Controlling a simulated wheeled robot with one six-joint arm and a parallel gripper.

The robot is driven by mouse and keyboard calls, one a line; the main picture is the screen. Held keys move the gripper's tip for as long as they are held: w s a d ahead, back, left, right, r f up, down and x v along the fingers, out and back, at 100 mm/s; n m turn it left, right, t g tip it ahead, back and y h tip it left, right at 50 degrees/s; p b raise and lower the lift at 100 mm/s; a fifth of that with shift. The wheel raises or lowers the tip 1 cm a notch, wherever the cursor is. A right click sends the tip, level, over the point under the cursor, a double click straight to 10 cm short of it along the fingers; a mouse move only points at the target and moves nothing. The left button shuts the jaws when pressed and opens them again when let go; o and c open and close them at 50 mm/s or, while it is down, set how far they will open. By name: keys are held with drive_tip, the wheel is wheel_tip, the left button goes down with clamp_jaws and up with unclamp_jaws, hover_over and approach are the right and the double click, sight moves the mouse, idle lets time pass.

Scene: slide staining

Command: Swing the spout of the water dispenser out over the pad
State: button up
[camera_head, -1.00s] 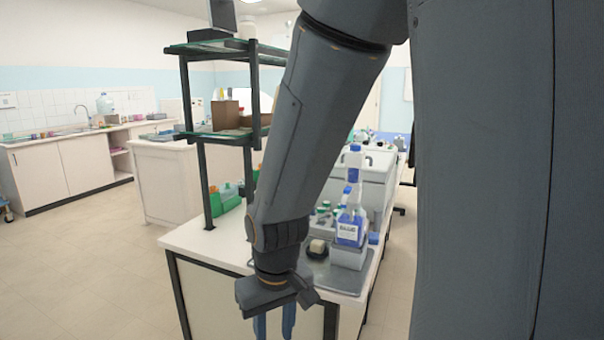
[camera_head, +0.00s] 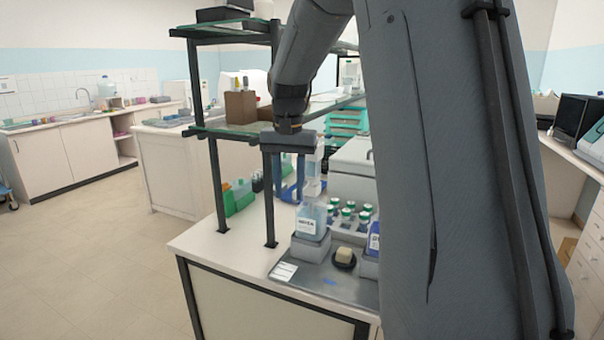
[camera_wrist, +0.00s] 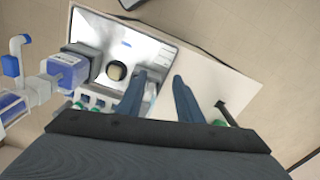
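In the head view a clear bottle dispenser with a white label (camera_head: 309,222) stands in a grey holder on the metal tray; I take it for the water dispenser, but its label is too small to read. My gripper (camera_head: 289,194) is beside its upper part, which it partly hides; I cannot tell whether they touch. The spout's direction is unclear. In the wrist view my gripper (camera_wrist: 160,76) is open, its blue fingers apart. A cream pad in a dark round dish (camera_head: 344,256) sits on the tray, right of the dispenser; it also shows in the wrist view (camera_wrist: 116,70).
A blue-labelled dispenser (camera_head: 374,238) stands right of the pad, partly hidden by my arm; its blue-capped spout (camera_wrist: 12,64) shows in the wrist view. Several green-capped bottles (camera_head: 348,212) stand behind. A shelf post (camera_head: 269,200) is close left of my gripper.

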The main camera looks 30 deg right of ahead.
drive_tip(key=w+d+r+m, duration=0.1)
drive_tip(key=r, duration=0.1)
drive_tip(key=w+d+r+m, duration=0.1)
drive_tip(key=d+r, duration=0.1)
drive_tip(key=r, duration=0.1)
drive_tip(key=w+d+r+p, duration=0.1)
drive_tip(key=d+r, duration=0.1)
drive_tip(key=shift+w+d+r+m, duration=0.2)
drive_tip(key=shift+d+m, duration=0.05)
drive_tip(key=shift+m, duration=0.15)
drive_tip(key=shift+f+p, duration=1.25)
drive_tip(key=shift+f, duration=2.5)
clamp_jaws()
